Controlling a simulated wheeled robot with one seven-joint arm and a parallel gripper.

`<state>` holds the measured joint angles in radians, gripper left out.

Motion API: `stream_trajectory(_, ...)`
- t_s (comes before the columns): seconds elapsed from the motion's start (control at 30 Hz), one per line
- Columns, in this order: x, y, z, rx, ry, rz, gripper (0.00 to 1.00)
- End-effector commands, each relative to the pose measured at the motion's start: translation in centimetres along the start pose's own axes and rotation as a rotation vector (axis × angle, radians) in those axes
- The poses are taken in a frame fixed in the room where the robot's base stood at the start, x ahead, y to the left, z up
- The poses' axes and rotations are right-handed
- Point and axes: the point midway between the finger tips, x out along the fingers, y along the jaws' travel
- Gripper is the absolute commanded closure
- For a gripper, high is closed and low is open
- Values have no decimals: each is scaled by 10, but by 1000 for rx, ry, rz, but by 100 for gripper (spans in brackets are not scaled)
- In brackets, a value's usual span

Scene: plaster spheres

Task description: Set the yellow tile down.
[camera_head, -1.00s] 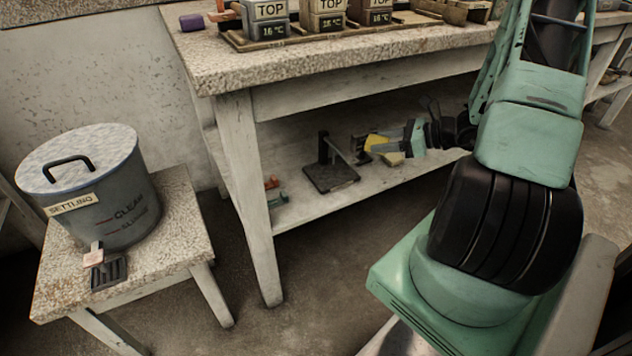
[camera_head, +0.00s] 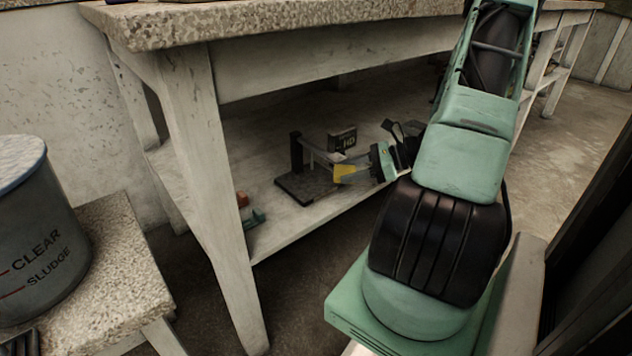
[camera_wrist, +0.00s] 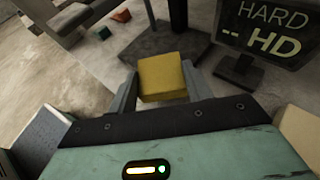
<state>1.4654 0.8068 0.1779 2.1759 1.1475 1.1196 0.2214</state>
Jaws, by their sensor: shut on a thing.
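The yellow tile (camera_wrist: 163,77) is between the two fingers of my gripper (camera_wrist: 164,88) in the wrist view, and the fingers are shut on it. In the head view the yellow tile (camera_head: 344,173) shows at the tip of my gripper (camera_head: 352,170), above the lower shelf (camera_head: 268,220) of the workbench. It looks held near the front edge of a dark stand (camera_head: 308,188) on that shelf. I cannot tell whether the tile touches anything below it.
The stand's dark base (camera_wrist: 155,42) and post lie just beyond the tile. A display reading HARD and HD (camera_wrist: 262,32) stands to its right. Small orange and teal items (camera_head: 252,218) lie at the shelf's left. The bench top (camera_head: 300,18) overhangs the shelf. A settling bin (camera_head: 35,230) stands at left.

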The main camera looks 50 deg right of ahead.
Motion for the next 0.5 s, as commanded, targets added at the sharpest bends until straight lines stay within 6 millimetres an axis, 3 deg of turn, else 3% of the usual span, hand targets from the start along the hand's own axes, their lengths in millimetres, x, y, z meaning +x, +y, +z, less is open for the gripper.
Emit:
stream_trajectory(0.03,13,0,1,-4,-1,3,77)
stream_trajectory(0.13,29,0,9,-3,-1,2,77)
stream_trajectory(0.5,58,0,21,-3,-1,2,77)
